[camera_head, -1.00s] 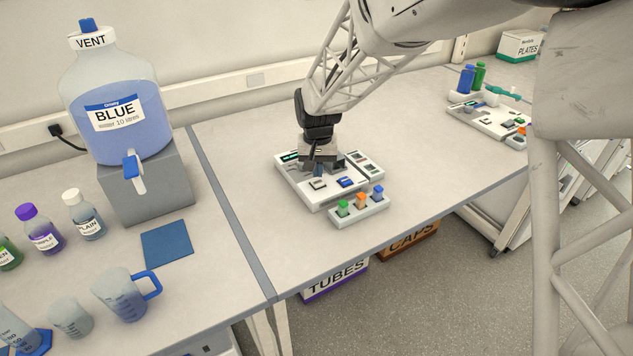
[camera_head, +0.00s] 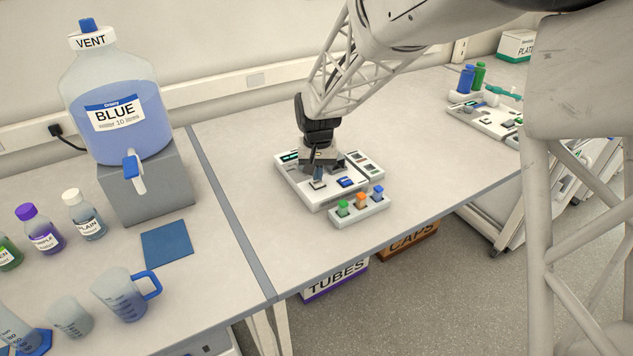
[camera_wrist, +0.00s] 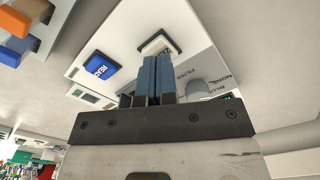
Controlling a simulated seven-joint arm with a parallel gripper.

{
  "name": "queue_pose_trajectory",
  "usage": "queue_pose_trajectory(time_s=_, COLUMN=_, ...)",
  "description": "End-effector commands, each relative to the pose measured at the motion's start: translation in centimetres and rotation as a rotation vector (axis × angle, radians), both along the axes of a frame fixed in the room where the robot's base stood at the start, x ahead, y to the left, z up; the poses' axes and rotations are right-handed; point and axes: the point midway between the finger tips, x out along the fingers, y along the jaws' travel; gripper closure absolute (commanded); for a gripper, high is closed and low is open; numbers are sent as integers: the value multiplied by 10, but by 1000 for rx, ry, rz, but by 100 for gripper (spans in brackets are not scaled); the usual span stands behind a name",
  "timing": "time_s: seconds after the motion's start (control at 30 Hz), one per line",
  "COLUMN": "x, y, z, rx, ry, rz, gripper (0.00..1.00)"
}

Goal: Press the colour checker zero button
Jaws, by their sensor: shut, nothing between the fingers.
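The colour checker (camera_head: 328,197) is a white box on the bench, below my arm in the head view. Its panel (camera_wrist: 110,32) fills the upper part of the wrist view. A pale button with a dark edge (camera_wrist: 160,43) sits just beyond my fingertips; I cannot read a label on it. It also shows at the front of the panel in the head view (camera_head: 318,185). A blue button marked READ (camera_wrist: 101,63) is beside it. My gripper (camera_wrist: 151,62) is shut and empty, its blue-grey fingers together close to the pale button. I cannot tell whether they touch it.
A small rack (camera_head: 360,211) with green, orange and blue caps stands in front of the checker. A large BLUE container (camera_head: 118,120) on a grey block and several bottles stand left. Bare bench (camera_head: 240,170) lies between.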

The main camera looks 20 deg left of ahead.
Motion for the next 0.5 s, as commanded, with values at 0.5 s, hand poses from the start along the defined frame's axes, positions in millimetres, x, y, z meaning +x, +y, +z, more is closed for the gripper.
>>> queue_pose_trajectory(time_s=0.5, x=0, y=0, z=-7, rx=0, ry=0, rz=0, gripper=100)
